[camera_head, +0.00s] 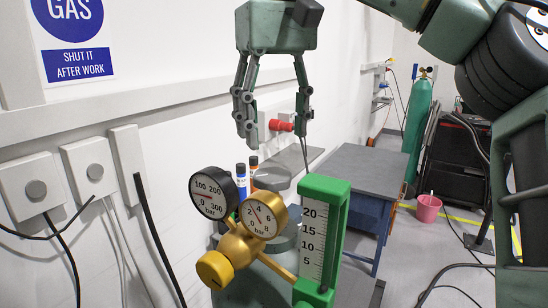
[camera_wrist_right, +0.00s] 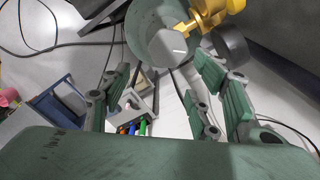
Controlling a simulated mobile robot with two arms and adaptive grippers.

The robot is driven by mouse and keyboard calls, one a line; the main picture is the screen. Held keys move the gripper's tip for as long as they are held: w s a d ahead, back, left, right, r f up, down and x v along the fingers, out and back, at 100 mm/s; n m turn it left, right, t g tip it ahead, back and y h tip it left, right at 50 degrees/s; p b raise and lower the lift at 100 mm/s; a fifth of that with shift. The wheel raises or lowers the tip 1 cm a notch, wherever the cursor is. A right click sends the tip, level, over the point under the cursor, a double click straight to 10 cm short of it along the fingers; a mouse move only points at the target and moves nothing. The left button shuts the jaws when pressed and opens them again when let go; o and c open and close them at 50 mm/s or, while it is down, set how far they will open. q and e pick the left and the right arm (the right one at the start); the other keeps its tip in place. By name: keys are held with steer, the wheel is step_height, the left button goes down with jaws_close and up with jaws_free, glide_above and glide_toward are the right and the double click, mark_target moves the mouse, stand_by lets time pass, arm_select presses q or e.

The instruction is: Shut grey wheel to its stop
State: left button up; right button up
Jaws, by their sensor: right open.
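The grey wheel (camera_head: 272,178) shows as a grey disc behind the brass regulator (camera_head: 238,245), partly hidden by the gauges. In the right wrist view it appears as a pale grey knob (camera_wrist_right: 168,48) on top of the green cylinder (camera_wrist_right: 133,32). My right gripper (camera_head: 275,132) hangs above the wheel in the head view, fingers pointing down, open and empty. In the right wrist view its fingers (camera_wrist_right: 163,90) are spread apart, and the wheel lies beyond them, towards the top of the picture. I see no contact. My left gripper is out of view.
Two pressure gauges (camera_head: 262,217) and a green flowmeter frame (camera_head: 318,235) stand in front of the wheel. A white wall with switch boxes (camera_head: 88,167) is on the left. A grey-topped table (camera_head: 370,165) and a pink bucket (camera_head: 428,208) stand behind.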

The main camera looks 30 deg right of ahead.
mark_target(274, 173)
steer(key=shift+s+a+f, duration=0.3)
steer(key=shift+s+a, duration=0.05)
steer(key=shift+s, duration=0.3)
steer(key=shift+s+a+f, duration=0.25)
steer(key=shift+s+a, duration=0.05)
steer(key=shift+s, duration=0.3)
step_height(274, 173, down, 2)
steer(key=shift+s+f, duration=0.1)
steer(key=shift+f, duration=0.1)
steer(key=shift+w+d+f, duration=0.2)
steer(key=shift+w+f, duration=0.2)
steer(key=shift+f, duration=0.2)
steer(key=shift+w+d+f, duration=0.2)
steer(key=shift+w+f, duration=0.15)
steer(key=shift+f, duration=0.2)
steer(key=shift+s+a+f, duration=0.1)
steer(key=shift+s+f, duration=0.05)
steer(key=shift+f, duration=0.05)
steer(key=shift+s+a, duration=0.15)
steer(key=shift+s, duration=0.05)
steer(key=shift+r, duration=0.1)
steer(key=shift+w, duration=0.1)
steer(key=c, duration=0.4)
steer(key=shift+w, duration=0.1)
steer(key=shift+c, duration=0.8)
steer(key=c, duration=0.5)
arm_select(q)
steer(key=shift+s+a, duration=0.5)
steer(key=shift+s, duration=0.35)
